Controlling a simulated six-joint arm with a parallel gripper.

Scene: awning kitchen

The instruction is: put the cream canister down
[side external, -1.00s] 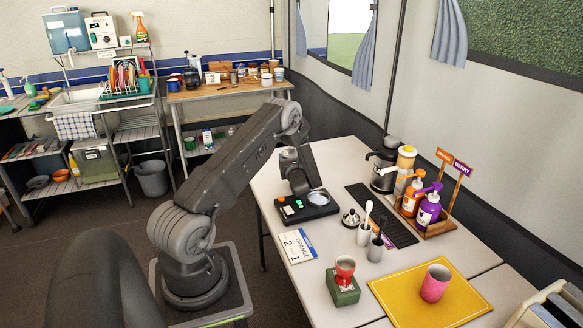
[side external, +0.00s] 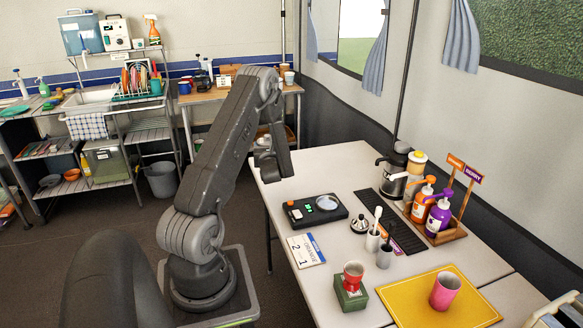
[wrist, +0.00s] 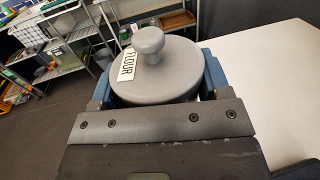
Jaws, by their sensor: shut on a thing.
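My gripper (wrist: 160,84) is shut on a canister (wrist: 178,78) with a round grey lid, a knob and a white FLOUR label. The lid sits between the two blue-edged fingers in the wrist view. The canister's body is mostly hidden below the lid, so I cannot tell its colour. In the side view my gripper (side external: 270,160) is raised near the far left corner of the white table (side external: 335,165), and my arm hides most of the canister there. I cannot tell its height above the table.
Pump bottles (side external: 440,215) stand in a rack on the right. The table's far part is clear.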

